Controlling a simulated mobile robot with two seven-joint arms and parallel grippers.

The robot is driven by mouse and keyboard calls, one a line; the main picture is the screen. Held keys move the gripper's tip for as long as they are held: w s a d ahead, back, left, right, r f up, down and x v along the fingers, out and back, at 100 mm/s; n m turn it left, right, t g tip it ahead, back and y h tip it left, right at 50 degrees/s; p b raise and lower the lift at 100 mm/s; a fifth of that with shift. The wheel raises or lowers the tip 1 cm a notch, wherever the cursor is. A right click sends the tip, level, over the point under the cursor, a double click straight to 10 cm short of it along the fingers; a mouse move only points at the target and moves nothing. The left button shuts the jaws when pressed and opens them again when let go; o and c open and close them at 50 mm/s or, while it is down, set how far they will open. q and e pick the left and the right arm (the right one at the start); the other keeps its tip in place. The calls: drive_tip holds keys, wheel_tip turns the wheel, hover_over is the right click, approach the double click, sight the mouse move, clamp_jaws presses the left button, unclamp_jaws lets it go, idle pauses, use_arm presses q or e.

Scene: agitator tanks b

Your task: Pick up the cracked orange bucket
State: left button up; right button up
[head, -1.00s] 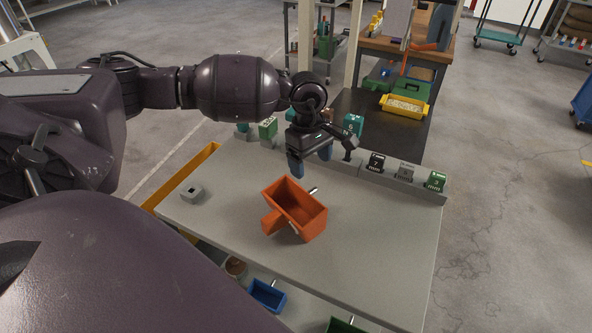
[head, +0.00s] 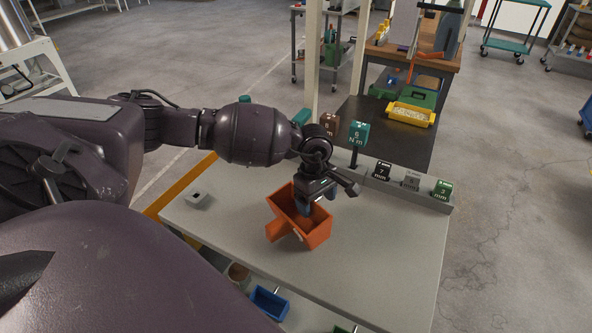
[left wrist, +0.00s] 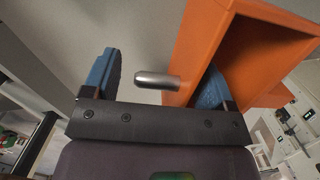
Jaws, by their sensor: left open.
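The orange bucket (head: 284,232) sits on the grey bench top, its open top facing up. A crack cannot be made out clearly. My left gripper (head: 318,201) is at the bucket's far rim, jaws open. In the left wrist view, the gripper (left wrist: 157,85) has its blue fingers apart, with an orange bucket wall (left wrist: 198,45) between them. One finger is partly hidden inside the bucket; the other is outside, clear of the wall. A short metal peg (left wrist: 157,80) sticks out from the wall between the fingers. My right gripper is not in view.
The grey bench (head: 385,250) is clear right of the bucket. A small grey block (head: 197,200) lies at left. Labelled holders, including a green one (head: 442,190), line the back edge. A blue bin (head: 269,302) is below the front edge.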

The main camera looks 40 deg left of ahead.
use_arm(q)
drive_tip(key=shift+r, duration=0.1)
drive_tip(key=c, duration=1.3)
